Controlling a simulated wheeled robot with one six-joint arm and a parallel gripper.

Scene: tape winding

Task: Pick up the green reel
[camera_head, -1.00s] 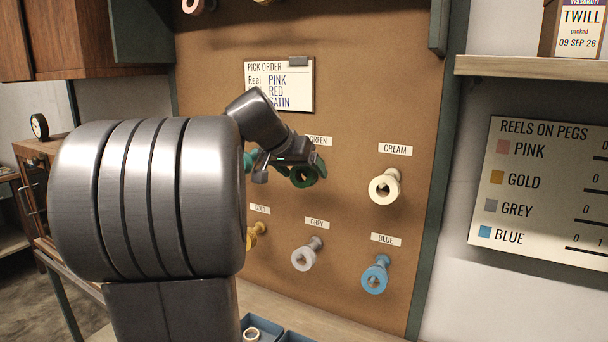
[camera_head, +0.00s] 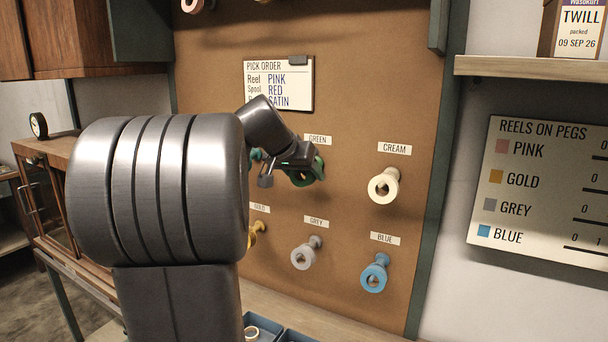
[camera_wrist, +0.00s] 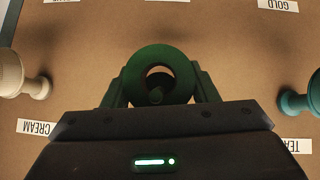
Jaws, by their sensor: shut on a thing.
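The green reel (camera_head: 317,168) is on the pegboard below the GREEN label. It shows in the wrist view (camera_wrist: 140,61) as a dark green ring with a peg end visible through its hole. My gripper (camera_head: 307,167) is at the reel, and in the wrist view its two fingers (camera_wrist: 158,90) lie on either side of the ring, shut on it. In the head view my wrist and fingers hide part of the reel.
On the brown pegboard (camera_head: 350,100), a cream reel (camera_head: 392,186) hangs to the right, with grey (camera_head: 303,259) and blue (camera_head: 372,279) reels below. A gold reel (camera_head: 256,232) and a teal reel (camera_wrist: 294,103) are also close by. Blue trays (camera_head: 290,336) stand at the bottom.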

